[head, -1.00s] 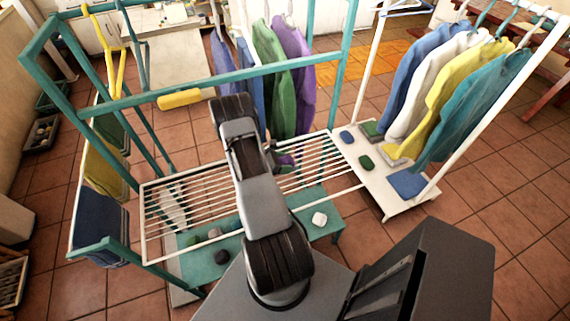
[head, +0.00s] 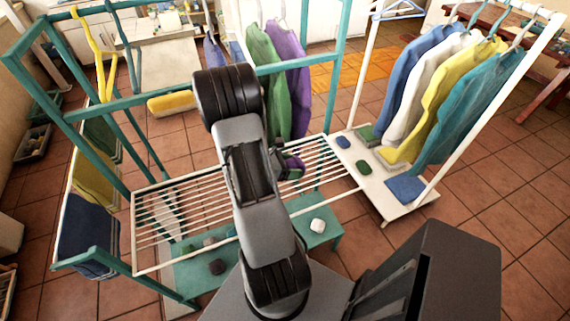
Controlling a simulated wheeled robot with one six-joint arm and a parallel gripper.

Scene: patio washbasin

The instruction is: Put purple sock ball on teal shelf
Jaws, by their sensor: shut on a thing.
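The purple sock ball (head: 293,166) shows as a small purple patch at my gripper (head: 281,161), just right of my arm. My gripper is shut on it, above the right part of the white slatted rack. A bit of green shows right beside the purple. My arm hides most of the jaws. The teal shelf (head: 188,276) is the low board under the rack, nearer to me. A white ball (head: 317,226) sits at its right, and several grey and dark balls (head: 217,267) sit at its left. My arm covers its middle.
The white slatted rack (head: 165,222) lies over part of the shelf, within a teal frame (head: 120,97). A white board (head: 372,188) at right holds blue and green pieces below hanging shirts (head: 440,85). Green and purple garments (head: 290,70) hang behind my arm.

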